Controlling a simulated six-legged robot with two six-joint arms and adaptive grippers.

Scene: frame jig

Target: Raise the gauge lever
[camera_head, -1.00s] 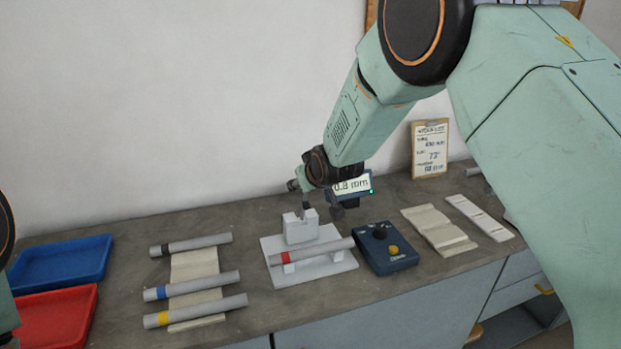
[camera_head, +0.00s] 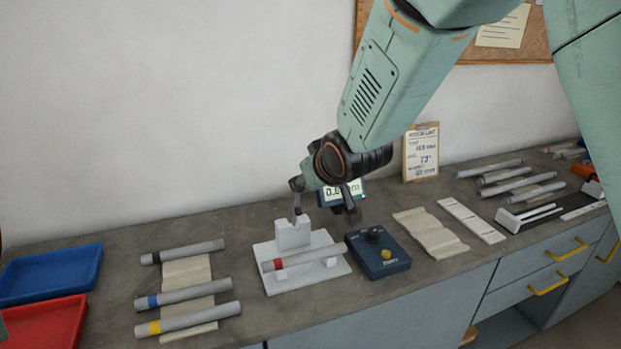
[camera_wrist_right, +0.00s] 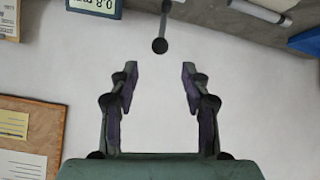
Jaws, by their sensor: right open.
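The gauge jig is a white base plate (camera_head: 300,284) with an upright white block (camera_head: 292,235). A grey tube with a red band (camera_head: 308,257) lies across its supports. The gauge lever, a thin grey rod, shows above the block (camera_head: 297,207). In the wrist view the lever (camera_wrist_right: 163,22) ends in a dark round knob (camera_wrist_right: 160,46). My right gripper (camera_head: 324,199) is over the jig. In the wrist view it (camera_wrist_right: 159,72) is open and empty, with the knob centred just beyond its fingertips, apart from both.
A display (camera_head: 330,198) behind the jig is partly covered by my gripper. A dark blue control box (camera_head: 377,262) stands right of the jig. Banded tubes (camera_head: 190,287) lie to the left, beside blue (camera_head: 50,276) and red (camera_head: 45,325) trays. A clipboard (camera_head: 421,153) stands behind.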

